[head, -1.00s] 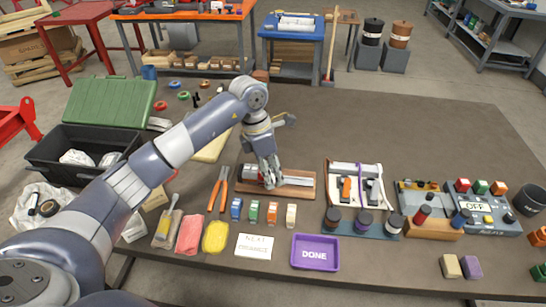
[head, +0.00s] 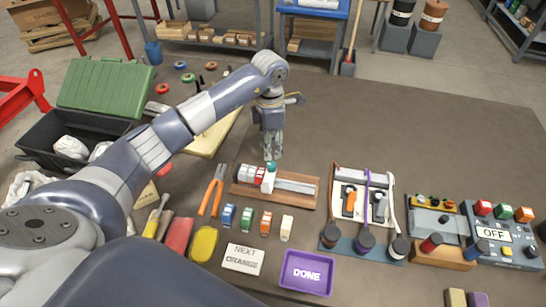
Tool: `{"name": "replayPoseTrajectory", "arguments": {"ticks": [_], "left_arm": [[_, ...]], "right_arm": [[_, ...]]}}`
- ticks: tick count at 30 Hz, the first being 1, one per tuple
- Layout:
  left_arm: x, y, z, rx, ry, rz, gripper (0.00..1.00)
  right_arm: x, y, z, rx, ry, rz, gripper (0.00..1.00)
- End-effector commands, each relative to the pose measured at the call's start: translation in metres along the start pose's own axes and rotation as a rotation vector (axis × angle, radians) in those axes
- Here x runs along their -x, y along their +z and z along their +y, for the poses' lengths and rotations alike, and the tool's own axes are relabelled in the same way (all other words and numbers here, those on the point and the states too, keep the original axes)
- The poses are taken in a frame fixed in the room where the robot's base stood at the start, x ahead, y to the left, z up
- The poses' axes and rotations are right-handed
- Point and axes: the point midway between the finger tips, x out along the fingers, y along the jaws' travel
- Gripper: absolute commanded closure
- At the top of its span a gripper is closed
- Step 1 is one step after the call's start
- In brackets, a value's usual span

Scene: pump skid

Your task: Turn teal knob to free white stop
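A wooden board (head: 243,191) in the middle of the table carries a metal rail (head: 296,187) with a row of small blocks at its left part. A red block (head: 260,175) sits in that row. The teal knob (head: 270,179) is at the right end of the row, just right of the red block. The white stop is hard to tell apart from the pale blocks there. My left gripper (head: 272,155) points down just behind the board, apart from the knob as far as I can see. Its finger gap is not clear. My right gripper is not in view.
Orange-handled pliers (head: 212,190) lie left of the board. Several coloured blocks, a NEXT ORANGE card (head: 243,259) and a purple DONE tray (head: 307,273) are in front. A cable board (head: 348,222) and an OFF panel (head: 500,233) stand right.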

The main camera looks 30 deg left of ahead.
Motion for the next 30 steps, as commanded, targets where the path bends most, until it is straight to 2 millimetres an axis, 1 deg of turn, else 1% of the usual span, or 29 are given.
{"name": "replayPoseTrajectory", "arguments": {"ticks": [1, 5, 8, 10, 13, 17, 19, 23, 24, 26, 27, 28, 30], "left_arm": [[-0.009, 0.000, -0.002, 0.000, -0.007, 0.003, 0.67], [-0.033, 0.000, -0.002, 0.001, -0.005, 0.002, 0.67], [-0.050, 0.000, -0.002, 0.001, -0.004, 0.001, 0.67], [-0.059, 0.000, -0.001, 0.000, -0.004, 0.001, 0.67], [-0.068, 0.001, -0.001, 0.000, -0.002, -0.001, 0.67], [-0.073, 0.000, -0.001, -0.001, -0.001, -0.001, 0.67], [-0.074, 0.000, 0.000, -0.001, 0.000, -0.001, 0.67], [-0.074, 0.001, 0.000, -0.001, 0.000, -0.001, 0.67], [-0.074, 0.001, 0.000, -0.001, 0.000, -0.001, 0.69], [-0.074, 0.001, 0.000, -0.001, 0.000, -0.001, 0.83], [-0.073, 0.001, 0.000, -0.001, 0.000, -0.001, 0.92], [-0.073, 0.001, 0.000, -0.001, 0.000, -0.001, 0.99], [-0.073, 0.001, 0.000, -0.001, 0.000, -0.001, 1.00]], "right_arm": [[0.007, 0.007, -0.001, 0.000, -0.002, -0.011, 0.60], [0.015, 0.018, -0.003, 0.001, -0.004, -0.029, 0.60], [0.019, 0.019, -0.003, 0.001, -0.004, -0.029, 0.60], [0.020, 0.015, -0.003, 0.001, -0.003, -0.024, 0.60], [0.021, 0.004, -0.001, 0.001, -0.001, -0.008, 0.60], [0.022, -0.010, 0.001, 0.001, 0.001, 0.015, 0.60], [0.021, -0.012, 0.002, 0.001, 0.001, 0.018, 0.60], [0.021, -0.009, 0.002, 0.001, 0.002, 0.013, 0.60], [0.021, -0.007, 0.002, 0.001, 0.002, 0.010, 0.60], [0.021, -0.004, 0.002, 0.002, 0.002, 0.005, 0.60], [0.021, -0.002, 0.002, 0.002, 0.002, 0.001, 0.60], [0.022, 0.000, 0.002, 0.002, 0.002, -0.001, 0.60], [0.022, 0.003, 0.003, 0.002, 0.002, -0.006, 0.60]]}}
